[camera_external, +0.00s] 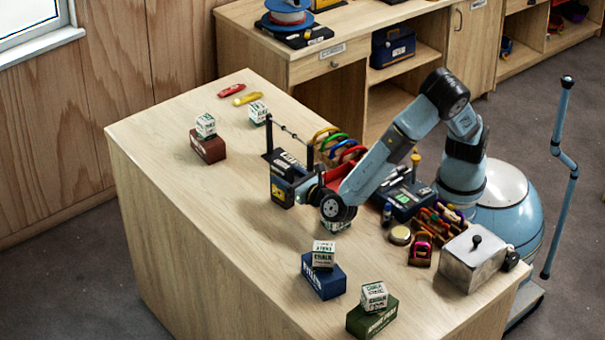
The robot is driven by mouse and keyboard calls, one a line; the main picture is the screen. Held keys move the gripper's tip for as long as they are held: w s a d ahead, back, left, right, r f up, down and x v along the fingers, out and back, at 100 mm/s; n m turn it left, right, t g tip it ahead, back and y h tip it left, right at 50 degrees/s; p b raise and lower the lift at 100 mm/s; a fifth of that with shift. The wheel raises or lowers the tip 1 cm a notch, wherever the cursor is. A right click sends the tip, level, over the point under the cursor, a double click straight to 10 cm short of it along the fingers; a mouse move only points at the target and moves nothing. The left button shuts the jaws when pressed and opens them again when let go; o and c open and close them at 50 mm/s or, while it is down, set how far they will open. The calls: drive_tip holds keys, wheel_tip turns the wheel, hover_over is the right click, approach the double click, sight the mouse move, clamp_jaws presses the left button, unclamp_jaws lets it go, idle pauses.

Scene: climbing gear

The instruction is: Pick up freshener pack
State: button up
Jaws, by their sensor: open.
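No label reading freshener is legible, so I cannot tell which item is the freshener pack. Another white pack (336,226) shows partly under my wrist. My gripper (304,191) is low over the middle of the bench, beside a dark blue and yellow box (282,190). It is open; its fingertips are hard to make out.
A rack with coloured carabiners (340,146) stands behind my wrist. A metal lidded box (470,262), a round tin (400,235) and coloured gear crowd the right. Red and yellow items (246,98) lie at the back. The bench's left front (190,215) is clear.

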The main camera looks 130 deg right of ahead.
sight(277, 170)
drive_tip(key=d, duration=0.4)
drive_tip(key=shift+w+r, duration=0.15)
drive_tip(key=shift+w, duration=0.2)
drive_tip(key=shift+c, duration=0.5)
drive_tip(key=c, duration=1)
drive_tip(key=shift+r, duration=0.15)
